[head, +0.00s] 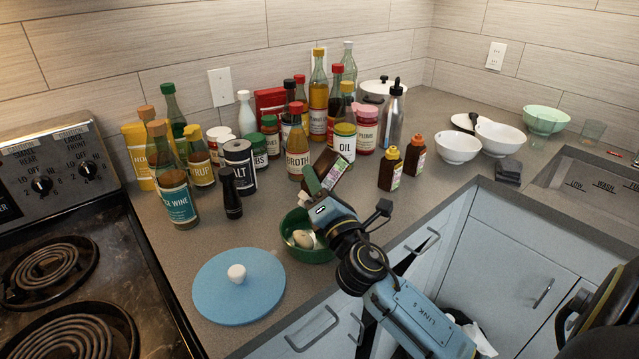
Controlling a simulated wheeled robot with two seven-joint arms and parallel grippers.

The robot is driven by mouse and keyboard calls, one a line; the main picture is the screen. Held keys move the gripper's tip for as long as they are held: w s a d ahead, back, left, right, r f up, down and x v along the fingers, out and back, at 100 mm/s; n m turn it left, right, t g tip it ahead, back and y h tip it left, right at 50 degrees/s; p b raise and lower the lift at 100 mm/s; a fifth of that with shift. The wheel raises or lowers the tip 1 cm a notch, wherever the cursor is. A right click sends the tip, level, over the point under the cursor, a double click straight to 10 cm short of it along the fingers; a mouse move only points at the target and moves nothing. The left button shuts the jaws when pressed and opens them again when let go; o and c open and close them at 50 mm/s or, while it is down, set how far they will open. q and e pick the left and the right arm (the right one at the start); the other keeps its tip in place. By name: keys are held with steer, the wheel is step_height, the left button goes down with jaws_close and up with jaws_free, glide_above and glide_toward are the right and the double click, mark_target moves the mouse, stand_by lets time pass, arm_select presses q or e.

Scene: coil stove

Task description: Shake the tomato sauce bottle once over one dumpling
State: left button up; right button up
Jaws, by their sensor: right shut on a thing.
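My right gripper (325,208) reaches in from the lower right and is shut on the tomato sauce bottle. The gripper hides part of the bottle. A pale dumpling (303,239) lies in the bowl, below the cap end. The bowl's right side is partly covered by my arm. I cannot tell whether any sauce is on the dumpling. My left gripper is not in view.
A blue lid (238,286) with a white knob lies left of the bowl. Several bottles and jars crowd behind, including a salt shaker can (240,166). The coil stove (60,275) is at left.

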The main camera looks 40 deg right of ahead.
mark_target(319, 170)
steer(key=shift+r, duration=0.1)
step_height(319, 170, up, 4)
steer(key=p, duration=0.4)
steer(key=shift+r+p, duration=0.25)
steer(key=shift+p, duration=0.05)
steer(key=shift+f, duration=0.1)
step_height(319, 170, down, 6)
steer(key=b, duration=0.5)
steer(key=shift+b, duration=0.3)
steer(key=shift+r+p, duration=0.55)
steer(key=shift+r, duration=0.25)
